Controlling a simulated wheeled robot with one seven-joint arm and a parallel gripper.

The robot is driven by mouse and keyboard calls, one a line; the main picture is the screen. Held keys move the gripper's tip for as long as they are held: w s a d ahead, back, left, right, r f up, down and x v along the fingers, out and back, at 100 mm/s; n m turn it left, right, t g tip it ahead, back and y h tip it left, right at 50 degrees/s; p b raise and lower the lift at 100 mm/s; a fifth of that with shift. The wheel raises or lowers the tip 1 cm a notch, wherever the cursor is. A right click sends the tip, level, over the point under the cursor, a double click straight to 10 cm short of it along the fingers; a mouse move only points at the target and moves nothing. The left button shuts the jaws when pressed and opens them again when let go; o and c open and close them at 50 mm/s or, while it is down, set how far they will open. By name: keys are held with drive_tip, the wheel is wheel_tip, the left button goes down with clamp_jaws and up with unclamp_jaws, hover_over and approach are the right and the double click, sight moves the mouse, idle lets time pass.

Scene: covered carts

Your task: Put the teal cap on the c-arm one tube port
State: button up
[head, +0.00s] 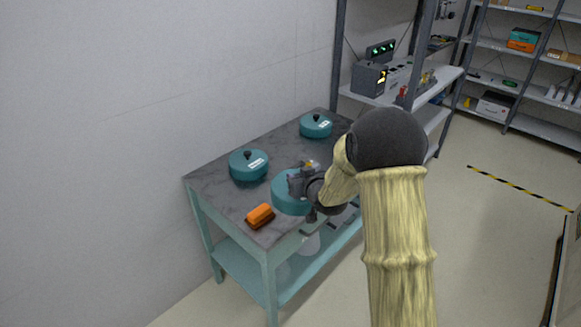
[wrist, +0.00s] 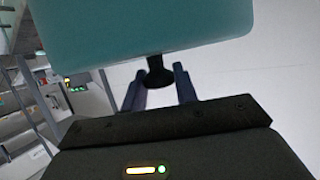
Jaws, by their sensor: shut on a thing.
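A teal cap (head: 287,197) is at my gripper (head: 302,181), over the front part of the grey-topped cart in the head view. In the wrist view the same teal cap (wrist: 150,30) fills the top, with its black knob (wrist: 155,72) between the fingers of my gripper (wrist: 160,82). The gripper is shut on this knob. In the head view my gripper and arm partly hide the cap, and I cannot tell its exact height above the cart. I cannot make out the c-arm one tube port in either view.
Two more teal lids with black knobs stand on the cart (head: 210,185): one at left (head: 248,166), one at the back (head: 315,126). An orange-topped brush or block (head: 260,215) lies near the front edge. Shelving with devices (head: 370,78) stands behind. The floor at right is open.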

drive_tip(key=s+d+f+m+h, duration=0.1)
drive_tip(key=s+d+f, duration=0.4)
drive_tip(key=f, duration=0.5)
drive_tip(key=s+d+f+m+h, duration=0.2)
drive_tip(key=s+d+f, duration=0.4)
drive_tip(key=s+f, duration=0.4)
drive_tip(key=shift+f+m+t+h, duration=0.2)
drive_tip(key=shift+m+t+h, duration=0.15)
drive_tip(key=shift+h, duration=0.45)
drive_tip(key=shift+s+d, duration=0.1)
drive_tip(key=shift+s, duration=0.05)
